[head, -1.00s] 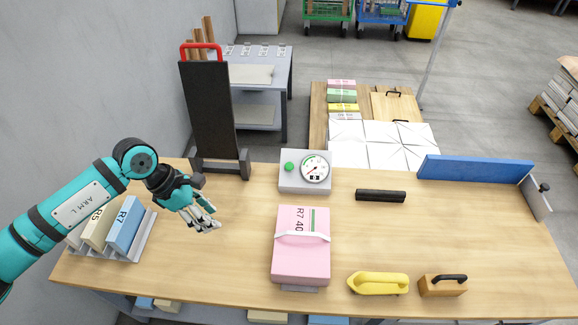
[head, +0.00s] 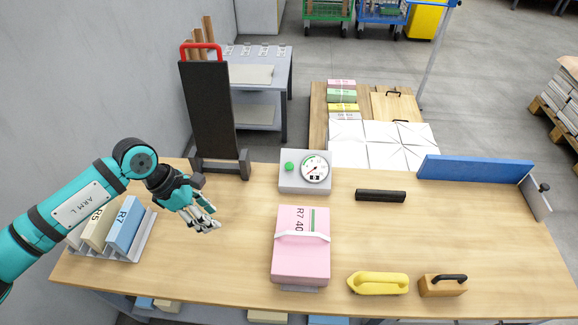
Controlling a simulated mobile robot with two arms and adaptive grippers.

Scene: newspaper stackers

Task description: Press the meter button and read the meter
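The meter (head: 305,172) is a light grey box on the table, behind the pink bundle. A round green button (head: 289,167) is on its left, and a white round dial (head: 315,169) with a thin needle and a small dark display is on its right. The dial is too small to read exactly. My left gripper (head: 210,226) hangs over the table, left of and nearer than the meter, clear of the button. It holds nothing that I can see; its finger gap is unclear. My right gripper is not in view.
A pink bundle (head: 301,250) stands in front of the meter. A black upright stand (head: 214,115) with a red handle is behind my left gripper. A black bar (head: 380,195), a yellow-handled tool (head: 378,283) and a wooden block (head: 442,286) lie to the right. A rack (head: 136,248) holds blocks at left.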

